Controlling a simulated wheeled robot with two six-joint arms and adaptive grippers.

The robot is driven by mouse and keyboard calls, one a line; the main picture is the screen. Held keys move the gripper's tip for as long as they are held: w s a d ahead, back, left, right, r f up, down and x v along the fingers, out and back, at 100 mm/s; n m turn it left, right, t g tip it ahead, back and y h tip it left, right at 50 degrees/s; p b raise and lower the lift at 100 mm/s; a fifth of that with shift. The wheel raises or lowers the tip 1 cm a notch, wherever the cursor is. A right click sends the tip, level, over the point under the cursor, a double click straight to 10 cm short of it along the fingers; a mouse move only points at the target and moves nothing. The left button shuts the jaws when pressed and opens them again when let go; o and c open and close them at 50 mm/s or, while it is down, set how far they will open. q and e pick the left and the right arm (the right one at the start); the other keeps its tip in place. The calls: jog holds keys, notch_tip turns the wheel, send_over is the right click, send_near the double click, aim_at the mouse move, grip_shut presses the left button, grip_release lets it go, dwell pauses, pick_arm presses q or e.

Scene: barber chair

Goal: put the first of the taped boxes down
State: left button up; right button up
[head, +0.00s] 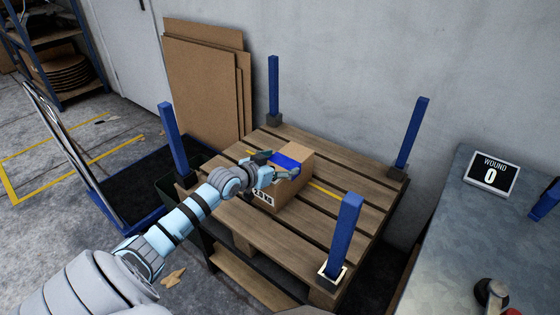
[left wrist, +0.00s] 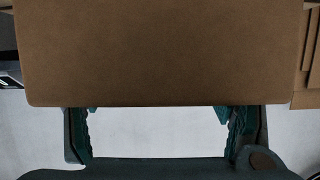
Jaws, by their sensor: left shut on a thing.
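A brown cardboard box (head: 297,184) with a blue tape patch on top and a printed label on its front is at the middle of the wooden pallet stand (head: 345,170). My left gripper (head: 278,167) is shut on the box from its left side. I cannot tell whether the box's underside touches the slats. In the left wrist view the box (left wrist: 160,55) fills the upper part, and my left gripper's fingers (left wrist: 157,120) reach up to its lower edge; their tips are partly hidden. My right gripper is not in view.
Blue corner posts (head: 346,235) rise around the pallet. A yellow line (head: 323,190) crosses its slats. Cardboard sheets (head: 205,85) lean on the wall behind. A blue cart (head: 122,195) stands left. A metal table (head: 450,240) with a "WOUND 0" display (head: 491,174) is right.

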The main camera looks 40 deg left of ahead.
pick_arm(q)
jog(key=shift+r, duration=0.25)
jog(key=o, duration=1.7)
jog(key=shift+f, duration=0.25)
jog(key=shift+o, duration=1.2)
jog(key=shift+s+d+r, duration=0.1)
jog(key=shift+r, duration=0.05)
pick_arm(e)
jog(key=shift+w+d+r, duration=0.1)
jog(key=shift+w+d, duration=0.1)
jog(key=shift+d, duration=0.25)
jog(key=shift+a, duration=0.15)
pick_arm(q)
jog(key=shift+s+r+p, duration=0.1)
jog(key=shift+s+p, duration=0.1)
jog(key=shift+p, duration=0.1)
jog(key=p+v, duration=1)
jog(key=v, duration=0.1)
jog(key=shift+s, duration=0.25)
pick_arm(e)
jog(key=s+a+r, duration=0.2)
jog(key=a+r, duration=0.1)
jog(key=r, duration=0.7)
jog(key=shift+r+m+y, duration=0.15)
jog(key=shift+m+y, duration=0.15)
